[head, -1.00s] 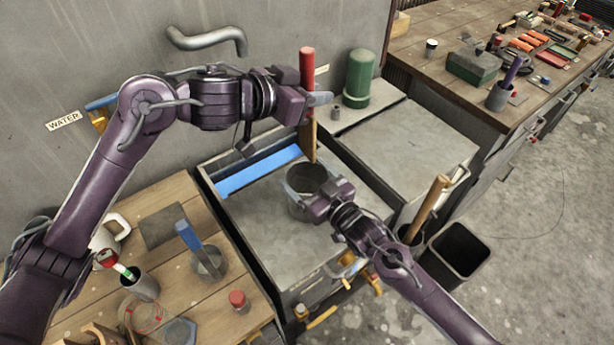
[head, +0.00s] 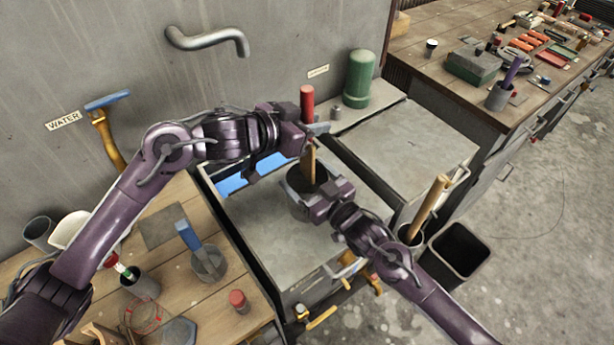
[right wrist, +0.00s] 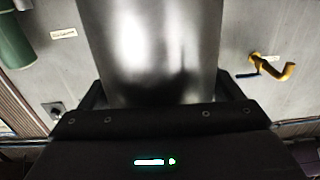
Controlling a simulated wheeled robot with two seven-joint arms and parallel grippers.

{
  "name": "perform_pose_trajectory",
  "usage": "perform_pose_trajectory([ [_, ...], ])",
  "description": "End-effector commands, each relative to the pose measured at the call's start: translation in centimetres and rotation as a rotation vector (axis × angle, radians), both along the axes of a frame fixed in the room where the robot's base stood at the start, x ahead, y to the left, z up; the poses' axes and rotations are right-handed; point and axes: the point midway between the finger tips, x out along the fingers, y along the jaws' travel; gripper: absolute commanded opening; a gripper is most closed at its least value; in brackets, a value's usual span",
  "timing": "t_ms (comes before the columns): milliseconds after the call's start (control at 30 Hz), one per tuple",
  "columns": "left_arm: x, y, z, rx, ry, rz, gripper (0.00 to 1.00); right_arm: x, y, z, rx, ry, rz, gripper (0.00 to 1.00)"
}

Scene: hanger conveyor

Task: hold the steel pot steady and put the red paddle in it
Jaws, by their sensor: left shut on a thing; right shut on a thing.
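The steel pot (head: 295,197) stands on the grey sink top in the middle of the head view. My right gripper (head: 312,200) is shut on the pot's near right side; the pot's steel wall (right wrist: 150,50) fills the middle of the right wrist view, between the fingers (right wrist: 160,100). The red paddle (head: 307,103) has a red upper end and a wooden lower part. My left gripper (head: 312,132) is shut on the paddle, holding it upright above the pot. The paddle's lower end reaches inside the pot's opening; whether it touches the bottom is hidden.
A green cylinder (head: 359,78) stands at the back right. A blue-handled tool (head: 188,235) stands in a holder on the left wooden table. A dark bin (head: 458,250) stands at the right.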

Motion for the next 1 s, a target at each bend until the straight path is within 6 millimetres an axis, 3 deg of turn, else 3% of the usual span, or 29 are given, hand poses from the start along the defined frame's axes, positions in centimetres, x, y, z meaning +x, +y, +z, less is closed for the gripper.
perform_pose_trajectory([
  [500, 0.0, 0.0, -3.6, -0.001, 0.001, 0.0, 0.0, 0.0, 0.0, 0.0, -0.001, 0.001, 0.0, 0.62],
  [867, 0.0, 0.0, -3.8, -0.001, -0.001, 0.0, 0.0, 0.0, 0.0, 0.0, -0.001, 0.001, 0.0, 0.62],
  [900, 0.0, 0.0, -3.8, -0.001, -0.001, 0.0, 0.26, 0.0, 0.0, 0.0, -0.001, 0.001, 0.0, 0.62],
  [1000, 0.0, 0.0, -3.8, -0.001, -0.001, 0.0, 0.4, 0.0, 0.0, 0.0, 0.0, 0.0, 0.0, 0.62],
])
